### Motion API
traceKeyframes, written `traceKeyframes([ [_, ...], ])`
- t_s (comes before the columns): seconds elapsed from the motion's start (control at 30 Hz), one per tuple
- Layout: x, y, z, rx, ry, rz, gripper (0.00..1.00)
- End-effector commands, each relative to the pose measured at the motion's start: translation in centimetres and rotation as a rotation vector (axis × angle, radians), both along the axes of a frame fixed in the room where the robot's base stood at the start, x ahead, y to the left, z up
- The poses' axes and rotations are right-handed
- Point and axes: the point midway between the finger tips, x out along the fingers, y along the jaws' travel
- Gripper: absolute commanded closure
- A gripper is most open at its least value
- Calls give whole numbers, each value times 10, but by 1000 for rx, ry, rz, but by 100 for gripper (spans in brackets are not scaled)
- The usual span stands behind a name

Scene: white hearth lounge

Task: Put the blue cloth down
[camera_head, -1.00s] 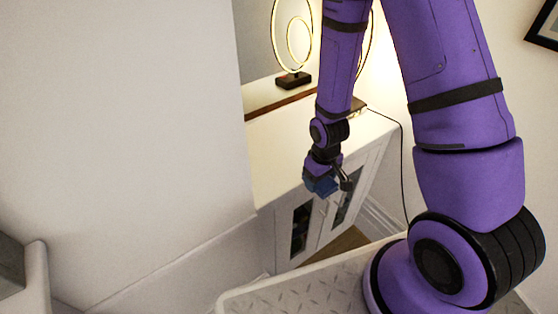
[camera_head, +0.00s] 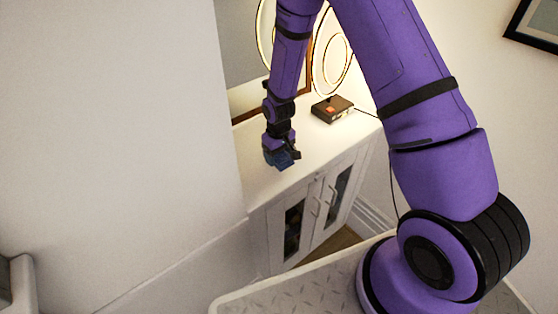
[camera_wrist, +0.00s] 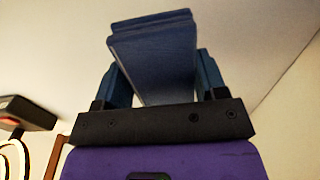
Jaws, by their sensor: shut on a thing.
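The blue cloth (camera_wrist: 155,55) is a folded, block-like bundle between the two fingers of my gripper (camera_wrist: 165,80) in the wrist view. My gripper is shut on it. In the head view my gripper (camera_head: 282,156) is over the white cabinet top (camera_head: 318,150), near its left part, with the blue cloth (camera_head: 283,160) at its tip. I cannot tell whether the cloth touches the surface. The arm hides part of the cabinet top behind it.
A ring lamp with a dark base (camera_head: 332,109) stands on the cabinet top to the right of my gripper. A framed mirror (camera_head: 240,60) is behind. A white wall (camera_head: 120,130) borders the cabinet on the left. The cabinet top between gripper and lamp is clear.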

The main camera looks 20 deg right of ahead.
Motion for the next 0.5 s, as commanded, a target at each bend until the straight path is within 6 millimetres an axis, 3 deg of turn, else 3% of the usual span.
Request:
traceKeyframes([
  [0.2,-1,0,-27,-1,4,0,54],
  [0.5,-1,0,-28,-1,2,0,54],
])
